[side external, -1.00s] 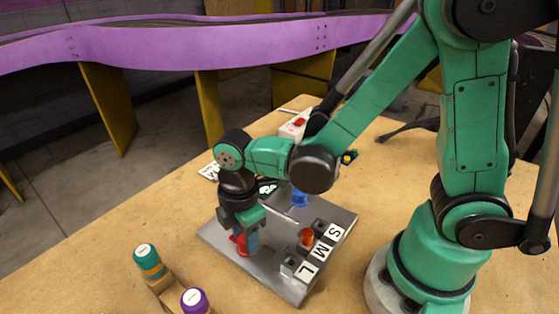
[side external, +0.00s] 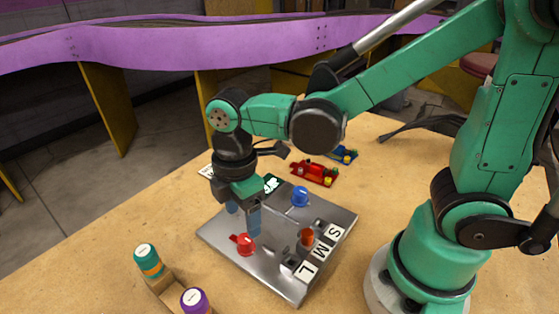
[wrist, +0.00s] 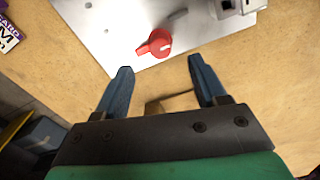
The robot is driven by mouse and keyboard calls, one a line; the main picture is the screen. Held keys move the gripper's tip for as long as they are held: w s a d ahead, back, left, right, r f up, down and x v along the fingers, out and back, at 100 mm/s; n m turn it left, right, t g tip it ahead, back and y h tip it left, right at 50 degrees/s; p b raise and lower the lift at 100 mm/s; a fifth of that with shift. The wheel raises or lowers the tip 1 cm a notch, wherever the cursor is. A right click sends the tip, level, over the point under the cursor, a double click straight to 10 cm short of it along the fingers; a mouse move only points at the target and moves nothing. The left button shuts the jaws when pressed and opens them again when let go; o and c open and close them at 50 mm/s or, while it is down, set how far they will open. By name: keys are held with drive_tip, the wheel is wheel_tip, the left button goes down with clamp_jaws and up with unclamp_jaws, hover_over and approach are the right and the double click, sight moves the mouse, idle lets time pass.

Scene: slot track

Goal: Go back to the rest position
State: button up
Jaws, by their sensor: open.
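My gripper (side external: 243,215) is open and empty, held above the left part of a grey metal board (side external: 275,282). In the wrist view my gripper (wrist: 160,80) shows two blue fingers spread apart. A red knob with a pointer (side external: 245,244) sits on the board just below my gripper. It also shows beyond the fingertips in the wrist view (wrist: 155,44), apart from them. A blue knob (side external: 300,196) stands toward the back of the board. An orange-red peg (side external: 307,237) stands by the tiles lettered S, M and L (side external: 322,251).
A wooden holder with a teal and orange bottle (side external: 149,260) and a purple-topped bottle (side external: 194,300) stands at the front left. Red (side external: 314,173) and blue (side external: 343,154) parts lie behind the board. The table at the left is clear.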

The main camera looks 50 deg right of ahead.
drive_tip(key=shift+r, duration=0.1)
drive_tip(key=shift+d+r, duration=0.1)
drive_tip(key=shift+d, duration=0.05)
drive_tip(key=d+r+m+t, duration=0.5)
drive_tip(key=d+m+t, duration=0.2)
drive_tip(key=m, duration=0.8)
drive_tip(key=shift+d+r, duration=0.25)
drive_tip(key=shift+d, duration=0.5)
drive_tip(key=shift+w, duration=0.1)
